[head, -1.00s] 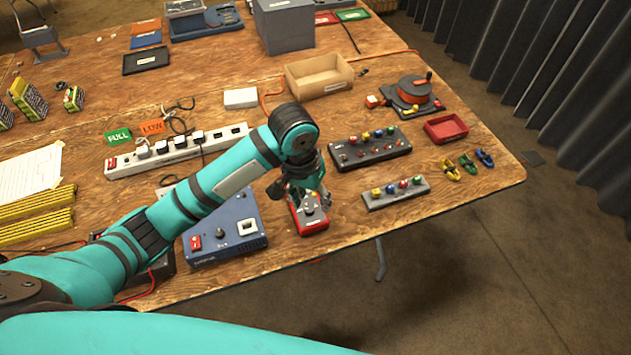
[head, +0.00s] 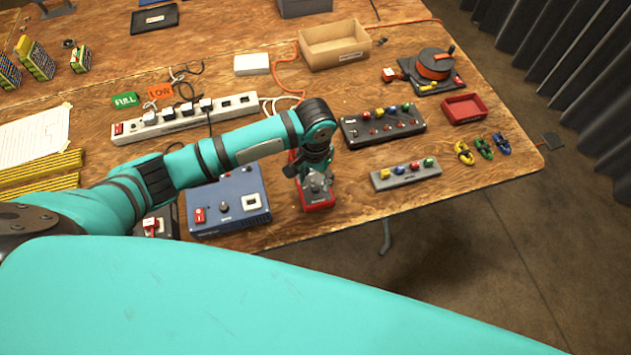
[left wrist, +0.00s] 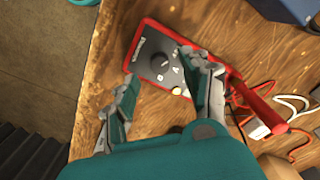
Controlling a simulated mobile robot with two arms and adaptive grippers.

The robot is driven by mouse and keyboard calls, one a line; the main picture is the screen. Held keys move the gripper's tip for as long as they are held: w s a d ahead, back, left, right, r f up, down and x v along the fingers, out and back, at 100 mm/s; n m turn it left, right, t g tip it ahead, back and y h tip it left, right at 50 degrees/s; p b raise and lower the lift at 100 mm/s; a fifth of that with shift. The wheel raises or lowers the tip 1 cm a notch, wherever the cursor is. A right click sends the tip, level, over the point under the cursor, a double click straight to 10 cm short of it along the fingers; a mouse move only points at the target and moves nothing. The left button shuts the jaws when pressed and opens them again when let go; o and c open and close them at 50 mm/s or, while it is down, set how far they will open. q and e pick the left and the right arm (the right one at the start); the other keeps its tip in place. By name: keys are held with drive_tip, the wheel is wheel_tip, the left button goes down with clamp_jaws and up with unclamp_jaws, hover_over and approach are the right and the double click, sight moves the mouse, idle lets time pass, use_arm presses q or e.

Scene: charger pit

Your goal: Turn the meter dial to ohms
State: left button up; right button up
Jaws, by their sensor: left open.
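The meter (head: 319,207) is a red-framed box with a dark grey face, lying near the table's front edge. In the left wrist view the meter (left wrist: 147,73) shows its round dark dial (left wrist: 159,60) with pale markings around it. My left gripper (head: 317,186) is over the meter and hides much of its face in the head view. In the left wrist view the gripper (left wrist: 158,67) is open, with one finger on either side of the dial. I cannot tell whether the fingers touch the meter. My right gripper is not in view.
A blue box (head: 229,214) with a knob stands just left of the meter. A black switch panel (head: 383,133) and a grey button strip (head: 406,176) lie to the right. A red bar (left wrist: 262,105) and cables lie beside the meter. The table edge is close in front.

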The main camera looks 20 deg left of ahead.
sight(315, 186)
use_arm(q)
wheel_tip(315, 186, down, 2)
drive_tip(key=shift+f, duration=0.7)
clamp_jaws()
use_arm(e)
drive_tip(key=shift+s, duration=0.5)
